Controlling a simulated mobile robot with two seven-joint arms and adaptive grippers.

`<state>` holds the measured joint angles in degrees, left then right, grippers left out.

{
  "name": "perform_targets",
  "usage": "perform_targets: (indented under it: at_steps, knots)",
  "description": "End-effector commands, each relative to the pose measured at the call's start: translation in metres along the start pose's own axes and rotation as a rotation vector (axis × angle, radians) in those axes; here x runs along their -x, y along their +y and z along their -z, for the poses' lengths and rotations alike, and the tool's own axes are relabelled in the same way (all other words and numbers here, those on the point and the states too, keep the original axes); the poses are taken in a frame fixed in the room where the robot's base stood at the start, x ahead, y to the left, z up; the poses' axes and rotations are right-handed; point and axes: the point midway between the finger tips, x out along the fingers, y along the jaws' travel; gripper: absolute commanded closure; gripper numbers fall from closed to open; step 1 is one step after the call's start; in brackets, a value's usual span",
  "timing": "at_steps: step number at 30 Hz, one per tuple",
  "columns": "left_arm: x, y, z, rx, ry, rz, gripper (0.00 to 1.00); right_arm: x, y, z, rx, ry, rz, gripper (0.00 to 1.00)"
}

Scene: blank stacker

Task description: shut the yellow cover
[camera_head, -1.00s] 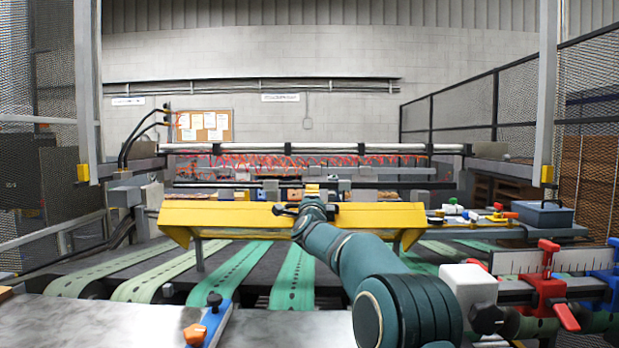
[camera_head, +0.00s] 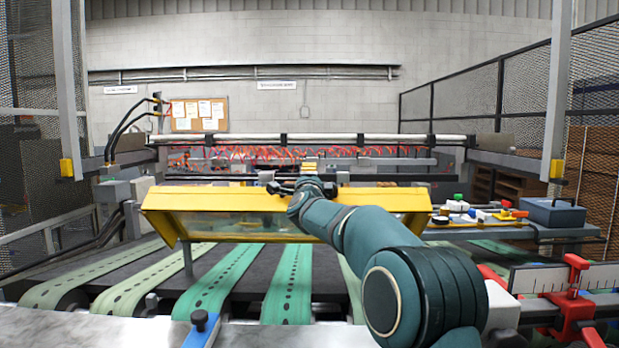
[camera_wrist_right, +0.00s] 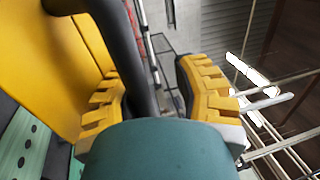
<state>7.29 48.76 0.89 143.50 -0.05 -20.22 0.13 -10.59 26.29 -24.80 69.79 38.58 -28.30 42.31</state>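The yellow cover (camera_head: 215,198) spans the machine in the head view, with a clear window in its front panel. The panel slopes forward and its lower edge stands above the green belts. My right gripper (camera_head: 303,187) is at the middle of the cover's top edge, partly hidden by my own arm. In the right wrist view the cover (camera_wrist_right: 62,60) is on the left. A dark bar (camera_wrist_right: 123,45) runs between the yellow-toothed fingers of the right gripper (camera_wrist_right: 155,92), close to the left finger, with a gap to the right finger. My left gripper is out of view.
Green belts (camera_head: 290,285) run beneath the cover. A metal table edge (camera_head: 90,328) lies in front. Red clamps (camera_head: 572,310) stand at the lower right. A grey-blue toolbox (camera_head: 552,212) and small parts rest on the right-hand shelf.

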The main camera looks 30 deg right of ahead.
Motion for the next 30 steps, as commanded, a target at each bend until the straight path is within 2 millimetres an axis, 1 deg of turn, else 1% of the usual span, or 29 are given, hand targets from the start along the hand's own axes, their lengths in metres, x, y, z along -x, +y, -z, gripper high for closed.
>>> perform_targets:
  at_steps: [8, 11, 15, 30]
  knots:
    - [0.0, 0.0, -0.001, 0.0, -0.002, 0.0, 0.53, 0.0, 0.0, 0.0, 0.0, 0.001, 0.001, 0.72]
    - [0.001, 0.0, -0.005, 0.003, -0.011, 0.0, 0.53, 0.0, 0.0, 0.0, 0.0, 0.001, 0.001, 0.72]
    - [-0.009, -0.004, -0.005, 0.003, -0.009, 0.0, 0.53, 0.009, 0.004, 0.0, -0.002, 0.0, 0.002, 0.72]
    - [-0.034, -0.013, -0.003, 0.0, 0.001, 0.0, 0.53, 0.04, 0.012, 0.0, -0.003, 0.0, 0.003, 0.72]
